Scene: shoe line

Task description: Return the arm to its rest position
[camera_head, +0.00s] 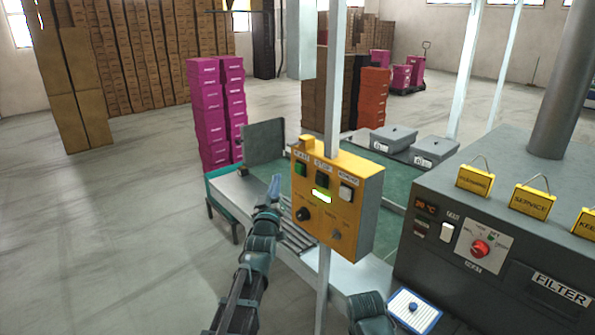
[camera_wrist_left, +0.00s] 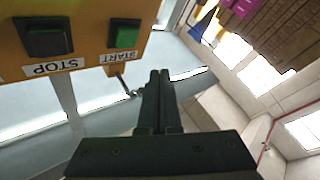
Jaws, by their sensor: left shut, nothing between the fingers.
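My left arm comes in from the lower left in the head view, and its gripper (camera_head: 273,190) is just left of the yellow control box (camera_head: 338,200). In the left wrist view the fingers of this gripper (camera_wrist_left: 158,85) are together with nothing between them. The control box also shows there, with its green START button (camera_wrist_left: 124,37) and dark STOP button (camera_wrist_left: 43,38) upside down. The gripper appears apart from the buttons. Part of another dark link of mine shows at the bottom of the head view; no right fingers can be seen.
The box hangs on a pale post (camera_head: 333,90) beside a conveyor with a green belt (camera_head: 290,157). A grey machine (camera_head: 520,215) with a red knob stands at right. Pink boxes (camera_head: 208,110) stand behind. The left floor is clear.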

